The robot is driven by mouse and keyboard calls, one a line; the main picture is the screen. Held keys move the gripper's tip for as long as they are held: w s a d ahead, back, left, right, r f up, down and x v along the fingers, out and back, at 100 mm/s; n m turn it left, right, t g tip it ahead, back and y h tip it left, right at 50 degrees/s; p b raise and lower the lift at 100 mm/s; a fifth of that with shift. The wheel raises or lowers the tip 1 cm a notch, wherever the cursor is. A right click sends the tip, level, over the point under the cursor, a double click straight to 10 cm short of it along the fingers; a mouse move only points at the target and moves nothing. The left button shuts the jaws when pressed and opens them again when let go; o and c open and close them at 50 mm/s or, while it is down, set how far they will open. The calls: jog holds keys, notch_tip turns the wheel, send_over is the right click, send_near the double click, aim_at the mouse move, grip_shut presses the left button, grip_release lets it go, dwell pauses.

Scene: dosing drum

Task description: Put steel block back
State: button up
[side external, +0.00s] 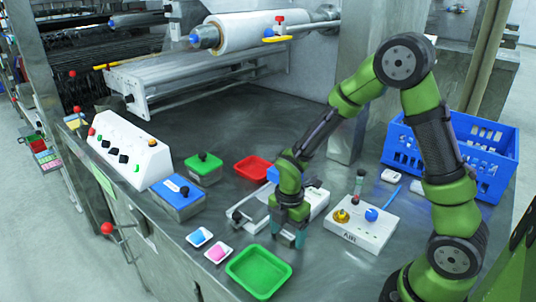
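My gripper (290,236) points down over the steel table, between a grey-and-white device (252,212) and a white box marked AIR (350,235). Its fingertips are low, close to the table, just behind the green tray (258,288). The fingers are small and grey here, so I cannot tell whether they are open or shut on something. I cannot make out a steel block for certain; one may be hidden at or behind the fingers.
Two small white dishes, with blue (199,237) and pink (218,253) contents, stand left of the green tray. A red tray (253,167) is behind my gripper. A blue crate (490,165) stands at right. Boxes and a control panel (130,150) line the left. The back table is clear.

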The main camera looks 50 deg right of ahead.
aim_at(288, 235)
notch_tip(288, 235, up, 12)
jog(key=s+a+r+m+t+y, duration=0.1)
jog(key=s+r+m+t, duration=0.6)
jog(key=m, duration=1.5)
jog(key=s+r+y, duration=0.1)
jog(key=s+r, duration=0.2)
jog(key=r, duration=0.2)
jog(key=shift+s+a, duration=0.25)
jog(key=shift+a, duration=0.15)
jog(key=shift+r, duration=0.1)
